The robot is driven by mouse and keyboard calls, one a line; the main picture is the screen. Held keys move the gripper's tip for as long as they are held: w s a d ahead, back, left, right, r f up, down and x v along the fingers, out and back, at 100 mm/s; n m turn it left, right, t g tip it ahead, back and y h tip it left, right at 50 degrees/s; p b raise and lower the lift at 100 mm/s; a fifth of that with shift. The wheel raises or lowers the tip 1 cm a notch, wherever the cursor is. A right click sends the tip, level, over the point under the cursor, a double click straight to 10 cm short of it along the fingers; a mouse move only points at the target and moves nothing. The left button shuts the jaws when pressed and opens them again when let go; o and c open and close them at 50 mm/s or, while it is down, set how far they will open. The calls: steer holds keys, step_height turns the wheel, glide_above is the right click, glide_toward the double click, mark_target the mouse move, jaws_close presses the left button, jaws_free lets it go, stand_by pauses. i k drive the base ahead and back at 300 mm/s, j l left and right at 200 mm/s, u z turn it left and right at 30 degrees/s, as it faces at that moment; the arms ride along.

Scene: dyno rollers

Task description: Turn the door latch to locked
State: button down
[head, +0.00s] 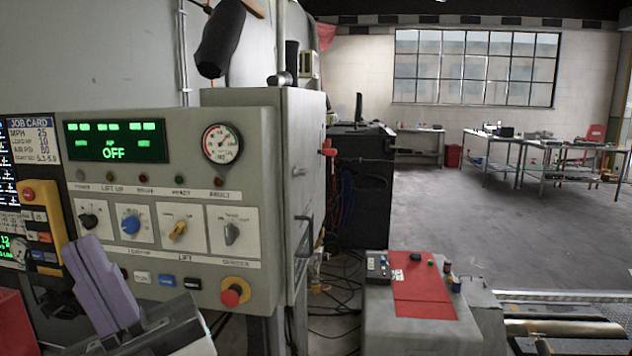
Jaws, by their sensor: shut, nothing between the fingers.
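The grey control cabinet (262,150) fills the left half of the head view. Its narrow right side shows at a steep angle, with a dark bar handle (303,240) and a small dark piece that may be the door latch (304,217) just above it. Its turned position is too small to tell. My gripper (82,245) is at the lower left, in front of the panel. Its two purple-grey fingers lie together, empty, well to the left of the door side and apart from it.
The panel front carries several knobs, a gauge (222,144) and a red stop button (233,292). A low grey box with a red top (422,297) stands to the right. Cables (335,285) lie on the floor between. Open floor (470,220) and workbenches (565,164) are farther back.

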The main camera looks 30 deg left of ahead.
mark_target(298, 171)
steer(key=i+j+u, duration=0.65)
steer(key=i, duration=0.15)
steer(key=l, duration=0.1)
